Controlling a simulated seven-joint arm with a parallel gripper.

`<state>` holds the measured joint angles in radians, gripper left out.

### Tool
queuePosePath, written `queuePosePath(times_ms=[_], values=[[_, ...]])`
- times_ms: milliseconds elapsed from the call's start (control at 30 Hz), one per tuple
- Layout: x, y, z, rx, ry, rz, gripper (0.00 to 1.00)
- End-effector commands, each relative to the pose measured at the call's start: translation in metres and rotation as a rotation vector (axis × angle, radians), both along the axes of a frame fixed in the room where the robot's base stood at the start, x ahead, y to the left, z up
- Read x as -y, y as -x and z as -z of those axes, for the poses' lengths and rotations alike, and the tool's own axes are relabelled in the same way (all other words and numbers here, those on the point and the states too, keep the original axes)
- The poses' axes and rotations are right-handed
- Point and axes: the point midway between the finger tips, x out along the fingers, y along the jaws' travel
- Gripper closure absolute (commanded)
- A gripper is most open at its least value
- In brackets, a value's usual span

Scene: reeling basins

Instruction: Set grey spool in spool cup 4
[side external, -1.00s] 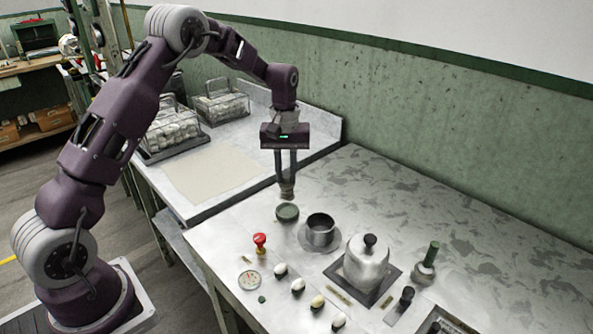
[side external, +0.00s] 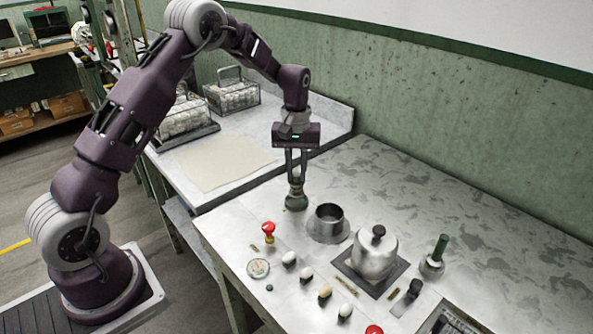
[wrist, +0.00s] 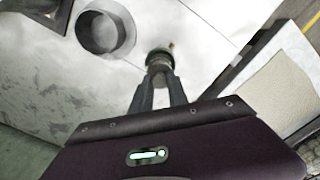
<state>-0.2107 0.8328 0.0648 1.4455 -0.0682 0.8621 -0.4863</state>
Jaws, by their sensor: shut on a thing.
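My gripper (side external: 296,184) points down and is shut on a small greyish thing, low over the near-left part of the metal bench. The held thing looks like the grey spool, but the fingertips hide most of it. A round dark-green dish (side external: 296,204) is directly under the fingertips. In the wrist view my gripper (wrist: 158,75) has the dish's dark rim (wrist: 157,53) just beyond its tips. I cannot tell whether the held thing touches the dish. No cup number is readable, so I cannot tell which is spool cup 4.
A metal pot (side external: 328,221) on a round base stands close right of my gripper; it also shows in the wrist view (wrist: 104,30). A lidded vessel (side external: 375,255), a red button (side external: 268,231), a gauge (side external: 258,268) and several small pale ovals (side external: 325,291) are nearer. The bench's back is clear.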

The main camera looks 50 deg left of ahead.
Motion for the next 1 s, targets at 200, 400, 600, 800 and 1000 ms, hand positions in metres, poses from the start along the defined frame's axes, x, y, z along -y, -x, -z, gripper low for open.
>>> queuePosePath(times_ms=[200, 400, 600, 800, 1000], values=[[0.0, 0.0, 0.0, 0.0, 0.0, 0.0, 1.0], [0.0, 0.0, 0.0, 0.0, 0.0, 0.0, 1.0], [0.0, 0.0, 0.006, 0.0, 0.0, 0.0, 1.0], [0.0, 0.0, 0.012, -0.001, 0.0, 0.0, 1.0], [0.0, 0.0, 0.012, 0.0, 0.0, 0.0, 1.0]])
